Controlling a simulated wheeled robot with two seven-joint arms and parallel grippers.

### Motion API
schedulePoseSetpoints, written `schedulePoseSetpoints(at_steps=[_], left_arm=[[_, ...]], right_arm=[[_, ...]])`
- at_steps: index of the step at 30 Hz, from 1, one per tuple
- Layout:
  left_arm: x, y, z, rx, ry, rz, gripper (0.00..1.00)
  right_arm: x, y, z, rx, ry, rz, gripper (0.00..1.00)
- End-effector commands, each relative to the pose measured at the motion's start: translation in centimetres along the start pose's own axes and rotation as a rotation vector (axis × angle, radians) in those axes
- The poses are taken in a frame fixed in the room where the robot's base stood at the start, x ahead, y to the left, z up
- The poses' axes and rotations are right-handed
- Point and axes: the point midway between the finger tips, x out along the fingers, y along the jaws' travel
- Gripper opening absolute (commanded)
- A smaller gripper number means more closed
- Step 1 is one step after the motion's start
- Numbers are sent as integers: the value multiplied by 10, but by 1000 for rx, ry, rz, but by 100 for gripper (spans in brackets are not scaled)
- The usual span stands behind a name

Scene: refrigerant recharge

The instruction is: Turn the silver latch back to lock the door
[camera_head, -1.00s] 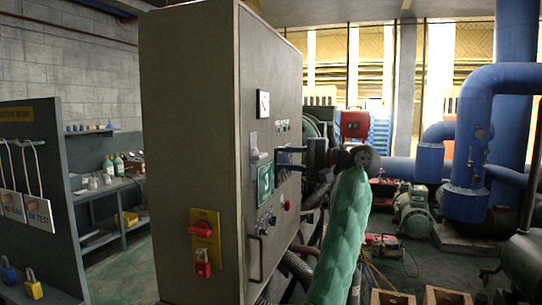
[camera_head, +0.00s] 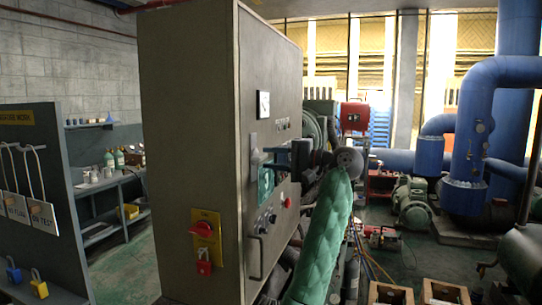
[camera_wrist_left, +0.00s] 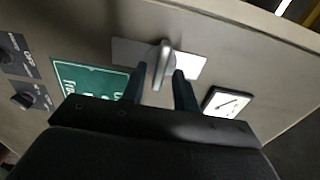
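The grey cabinet (camera_head: 190,130) stands in the middle of the head view, its door (camera_head: 275,95) facing right. The silver latch (camera_head: 256,158) is on the door, partly behind my gripper. In the left wrist view the latch (camera_wrist_left: 162,64) stands out from its pale plate (camera_wrist_left: 190,63). My left gripper (camera_head: 268,156) is at the door by the latch. In the wrist view its fingers (camera_wrist_left: 160,86) are apart, one on each side of the latch handle, with small gaps showing. Whether either finger touches it is unclear. My right gripper is not in view.
A green sign (camera_wrist_left: 92,82), dark knobs (camera_wrist_left: 22,101) and a gauge (camera_wrist_left: 228,102) sit close around the latch. A red switch on a yellow plate (camera_head: 207,238) is on the cabinet's side. A tag board (camera_head: 30,150) stands left; blue pipes (camera_head: 485,110) and machinery are right.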

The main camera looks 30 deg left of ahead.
Motion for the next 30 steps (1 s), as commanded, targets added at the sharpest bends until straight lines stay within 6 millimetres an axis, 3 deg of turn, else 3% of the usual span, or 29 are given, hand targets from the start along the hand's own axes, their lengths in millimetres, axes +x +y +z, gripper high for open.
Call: schedulePoseSetpoints(at_steps=[5, 9, 17, 30], left_arm=[[6, -1, 0, 0, 0, 0, 28], [6, 0, 0, 0, 0, 0, 1], [5, 2, 0, 33, 1, 2, 0], [5, 2, 0, 371, 1, 2, 0]], right_arm=[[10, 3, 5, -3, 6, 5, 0], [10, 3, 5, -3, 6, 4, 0], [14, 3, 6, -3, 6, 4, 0], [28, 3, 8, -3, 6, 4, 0]])
